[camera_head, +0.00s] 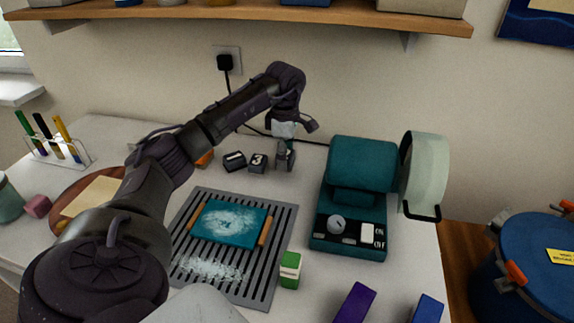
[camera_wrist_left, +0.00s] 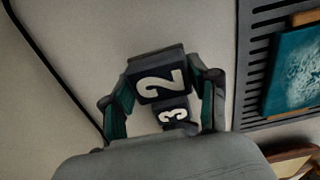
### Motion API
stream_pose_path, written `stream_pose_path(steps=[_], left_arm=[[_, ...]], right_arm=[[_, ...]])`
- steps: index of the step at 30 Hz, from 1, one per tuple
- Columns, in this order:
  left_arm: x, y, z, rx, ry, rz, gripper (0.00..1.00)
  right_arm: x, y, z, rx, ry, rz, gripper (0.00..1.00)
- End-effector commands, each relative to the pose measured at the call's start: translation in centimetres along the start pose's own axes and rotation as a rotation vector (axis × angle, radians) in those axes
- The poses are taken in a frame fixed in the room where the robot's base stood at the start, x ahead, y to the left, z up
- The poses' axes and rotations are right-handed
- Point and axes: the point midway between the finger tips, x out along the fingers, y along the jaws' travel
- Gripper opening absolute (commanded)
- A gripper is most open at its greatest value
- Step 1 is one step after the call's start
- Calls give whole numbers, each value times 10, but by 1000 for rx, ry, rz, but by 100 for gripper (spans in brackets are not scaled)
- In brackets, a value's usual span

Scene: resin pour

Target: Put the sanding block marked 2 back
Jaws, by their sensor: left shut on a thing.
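My left gripper (camera_head: 285,146) is at the back of the table, pointing down and shut on the dark sanding block marked 2 (camera_wrist_left: 160,86). In the left wrist view the block sits between the two fingers with its white 2 showing. In the head view the gripper mostly hides this block. The block marked 3 (camera_head: 258,163) stands just left of the gripper, and it also shows close beside the 2 in the wrist view (camera_wrist_left: 174,116). Another dark block (camera_head: 234,161) with a pale mark stands left of the 3. I cannot tell whether the held block touches the table. My right gripper is not in view.
A slotted grey grate (camera_head: 286,232) with a teal, white-streaked panel (camera_head: 231,222) lies in front. A teal machine (camera_head: 347,220) stands right of the gripper. A green block (camera_head: 290,270) is near the grate. A black cable runs along the wall behind.

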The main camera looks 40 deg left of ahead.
Motion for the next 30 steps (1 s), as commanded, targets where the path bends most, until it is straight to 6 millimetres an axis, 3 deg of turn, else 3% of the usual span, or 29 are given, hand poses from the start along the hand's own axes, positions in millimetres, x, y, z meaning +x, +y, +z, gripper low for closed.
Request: stream_pose_path(steps=[7,18,19,23,30], left_arm=[[32,-1,0,1,0,-2,27],[38,0,0,1,0,1,27],[38,0,0,1,0,1,61],[38,0,0,1,0,1,83],[38,0,0,0,0,0,85]], right_arm=[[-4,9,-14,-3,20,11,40],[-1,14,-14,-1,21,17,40],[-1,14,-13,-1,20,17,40],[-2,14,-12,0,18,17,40],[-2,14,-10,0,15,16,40]])
